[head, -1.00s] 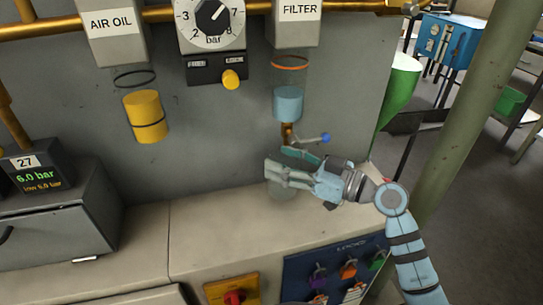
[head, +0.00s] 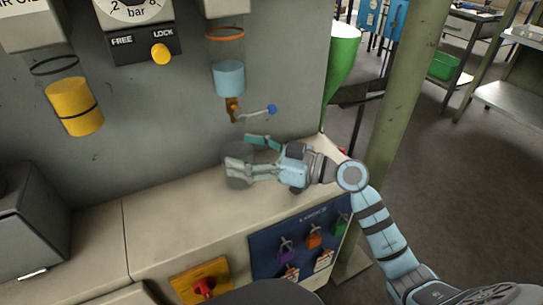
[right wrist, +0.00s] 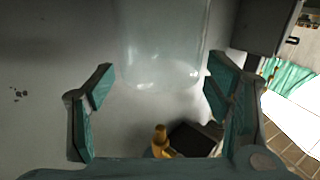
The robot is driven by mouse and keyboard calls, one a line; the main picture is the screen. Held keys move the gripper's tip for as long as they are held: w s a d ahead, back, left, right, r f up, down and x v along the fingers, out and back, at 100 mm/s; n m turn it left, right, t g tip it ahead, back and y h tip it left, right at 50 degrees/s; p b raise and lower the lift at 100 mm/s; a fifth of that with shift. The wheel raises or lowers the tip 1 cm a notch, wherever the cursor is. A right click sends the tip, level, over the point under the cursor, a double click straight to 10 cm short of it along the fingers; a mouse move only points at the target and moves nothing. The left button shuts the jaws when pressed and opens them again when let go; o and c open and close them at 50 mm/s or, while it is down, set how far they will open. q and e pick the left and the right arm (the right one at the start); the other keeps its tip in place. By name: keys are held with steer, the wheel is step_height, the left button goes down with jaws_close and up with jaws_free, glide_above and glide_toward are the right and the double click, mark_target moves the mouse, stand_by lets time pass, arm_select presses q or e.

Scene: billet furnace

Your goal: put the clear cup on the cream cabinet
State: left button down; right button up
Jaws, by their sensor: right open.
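The clear cup (head: 237,184) is see-through and faint in the head view, at the back of the cream cabinet (head: 180,222) near the grey wall. It seems to stand on the cabinet top, but its base is hard to make out. My right gripper (head: 240,152) is open, with its fingers on either side of the cup. In the right wrist view the cup (right wrist: 163,45) shows between and beyond the two open fingertips (right wrist: 160,83), with a small gap on each side. My left gripper is not in view.
The filter bowl with blue liquid (head: 229,78) and its blue-tipped valve lever (head: 271,110) hang above the gripper. A yellow bowl (head: 75,106) hangs further left. A grey box (head: 30,225) stands at left. The cabinet top between is clear.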

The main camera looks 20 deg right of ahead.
steer(key=v, duration=0.6)
steer(key=shift+f+b, duration=0.15)
steer(key=shift+b, duration=0.25)
steer(key=b+v, duration=0.1)
steer(key=v, duration=0.2)
steer(key=shift+s+d, duration=0.1)
steer(key=shift+s, duration=0.1)
steer(key=shift+s+d, duration=0.2)
steer(key=shift+d, duration=0.1)
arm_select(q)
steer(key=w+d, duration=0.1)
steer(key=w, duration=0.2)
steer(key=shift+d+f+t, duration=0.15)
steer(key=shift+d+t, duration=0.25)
arm_select(e)
steer(key=shift+r, duration=0.2)
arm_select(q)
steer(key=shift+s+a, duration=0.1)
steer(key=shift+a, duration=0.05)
